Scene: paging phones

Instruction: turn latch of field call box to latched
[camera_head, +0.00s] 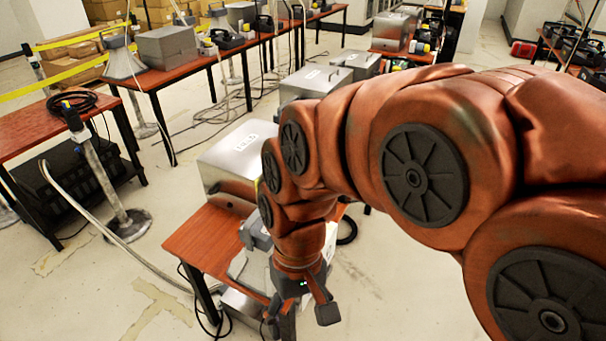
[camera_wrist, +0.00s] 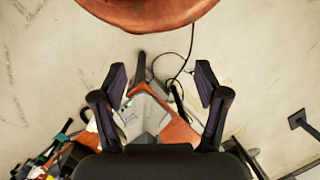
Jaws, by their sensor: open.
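My gripper (camera_head: 305,316) hangs at the end of my orange arm, in front of a small red-brown table (camera_head: 198,241). In the wrist view my gripper (camera_wrist: 161,82) has its two dark fingers spread wide with nothing between the tips. A pale grey object (camera_wrist: 146,112) lies beyond and below the fingers, on or by the table; it may be the field call box, but I cannot tell for sure. In the head view my gripper and arm hide much of that area. I cannot make out the latch or its position.
A metal case (camera_head: 236,158) with a label stands at the back of the small table. Cables run over the floor to its left. A post with a round base (camera_head: 128,226) stands further left. A long table (camera_head: 160,80) with equipment is behind.

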